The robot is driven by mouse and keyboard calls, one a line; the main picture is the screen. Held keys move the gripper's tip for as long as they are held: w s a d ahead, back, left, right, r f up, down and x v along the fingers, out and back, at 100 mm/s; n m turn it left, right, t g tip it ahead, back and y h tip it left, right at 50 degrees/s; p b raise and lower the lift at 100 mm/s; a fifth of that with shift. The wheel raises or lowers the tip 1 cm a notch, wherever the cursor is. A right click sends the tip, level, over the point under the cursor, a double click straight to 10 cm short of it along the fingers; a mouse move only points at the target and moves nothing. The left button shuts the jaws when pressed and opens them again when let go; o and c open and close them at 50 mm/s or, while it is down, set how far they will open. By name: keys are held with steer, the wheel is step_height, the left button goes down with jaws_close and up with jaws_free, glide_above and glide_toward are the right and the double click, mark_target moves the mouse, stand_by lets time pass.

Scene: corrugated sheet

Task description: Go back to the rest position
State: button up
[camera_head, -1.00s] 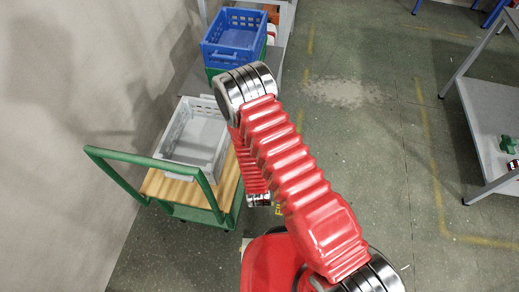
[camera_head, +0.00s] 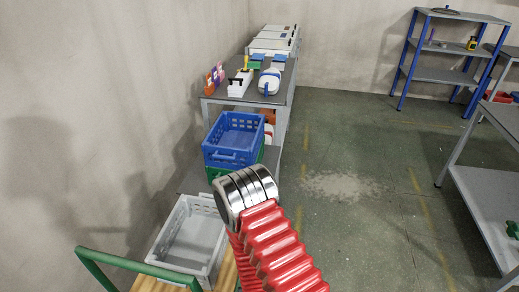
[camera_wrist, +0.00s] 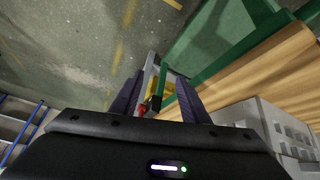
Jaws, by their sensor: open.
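My gripper (camera_wrist: 157,92) shows in the wrist view, with its two dark fingers apart. I see nothing held between them; the floor and a blurred grey, yellow and red shape show behind the gap. In the head view my red ribbed arm rises from the bottom edge, and its silver joint covers part of the space below the blue crate. The gripper itself is hidden in the head view.
A green-framed cart (camera_head: 135,264) with a wooden deck carries a grey crate (camera_head: 178,238) beside my arm. A blue crate (camera_head: 233,143) sits on a green one. A workbench (camera_head: 225,92) stands behind. Blue-framed shelves (camera_head: 440,47) are far right. Floor at centre right is clear.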

steer(key=s+d+r+g, duration=0.1)
steer(key=s+r+g, duration=0.2)
steer(key=r, duration=0.9)
steer(key=s+d+r+g, duration=0.1)
steer(key=s+r+g, duration=0.2)
steer(key=r, duration=0.8)
steer(key=s+d+r+t, duration=0.1)
steer(key=s+d+r, duration=0.2)
steer(key=r, duration=0.7)
steer(key=s+d+r+m+t, duration=0.1)
steer(key=s+d+r+t, duration=0.1)
steer(key=d+r, duration=0.4)
steer(key=s+d+r+t, duration=0.2)
steer(key=d+r, duration=0.3)
steer(key=r, duration=1.1)
steer(key=shift+s+d+m, duration=0.15)
steer(key=shift+s+m, duration=0.25)
steer(key=shift+s, duration=0.45)
